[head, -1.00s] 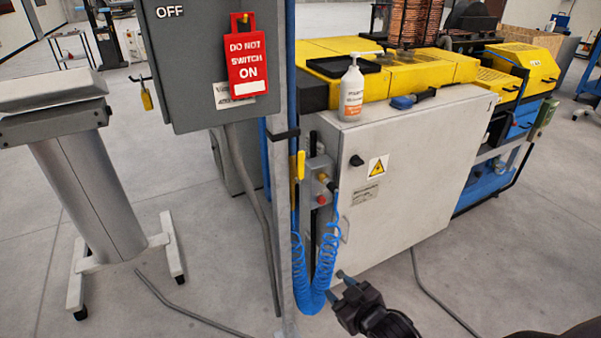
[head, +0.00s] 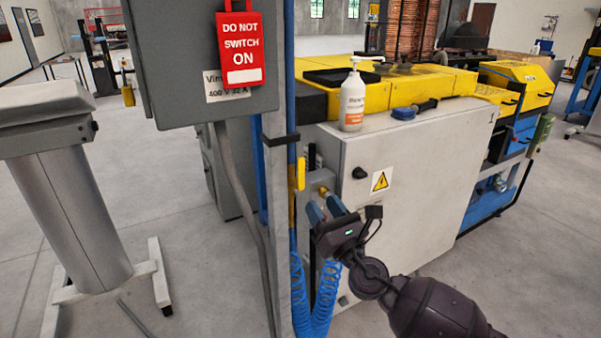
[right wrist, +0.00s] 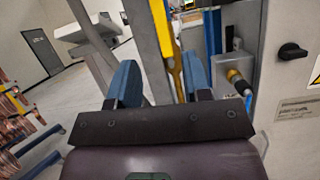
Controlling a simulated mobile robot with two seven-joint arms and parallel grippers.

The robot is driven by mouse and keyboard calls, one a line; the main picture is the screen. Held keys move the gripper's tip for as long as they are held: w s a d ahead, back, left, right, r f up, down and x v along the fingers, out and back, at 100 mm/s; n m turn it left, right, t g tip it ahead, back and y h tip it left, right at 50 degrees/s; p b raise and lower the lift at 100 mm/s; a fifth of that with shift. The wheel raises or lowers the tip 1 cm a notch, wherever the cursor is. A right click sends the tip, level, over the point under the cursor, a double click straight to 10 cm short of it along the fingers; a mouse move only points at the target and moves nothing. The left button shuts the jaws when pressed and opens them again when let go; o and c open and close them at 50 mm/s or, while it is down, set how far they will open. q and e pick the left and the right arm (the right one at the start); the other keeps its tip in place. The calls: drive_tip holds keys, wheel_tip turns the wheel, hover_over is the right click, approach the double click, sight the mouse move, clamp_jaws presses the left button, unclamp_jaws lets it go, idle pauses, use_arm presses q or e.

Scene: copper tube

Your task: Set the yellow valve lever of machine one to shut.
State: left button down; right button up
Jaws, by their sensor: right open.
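The yellow valve lever (head: 300,173) stands upright beside the blue pipe on the grey post, left of the white cabinet (head: 400,180). My right gripper (head: 325,207) is open and empty, just below and right of the lever in the head view, apart from it as far as I can tell. Its blue fingers hide part of the fittings there. In the right wrist view the open fingers (right wrist: 161,80) point forward, with yellow of the lever (right wrist: 172,55) showing beyond and between them. My left gripper is not in view.
A grey switch box with a red "DO NOT SWITCH ON" tag (head: 240,48) hangs upper left. A coiled blue hose (head: 322,300) hangs below the valve. A grey pedestal (head: 75,210) stands left.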

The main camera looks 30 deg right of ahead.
sight(302, 172)
drive_tip(key=shift+n, duration=0.5)
drive_tip(key=p+x, duration=0.1)
drive_tip(key=x, duration=1)
drive_tip(key=shift+d+f, duration=0.1)
drive_tip(key=shift+f, duration=0.05)
clamp_jaws()
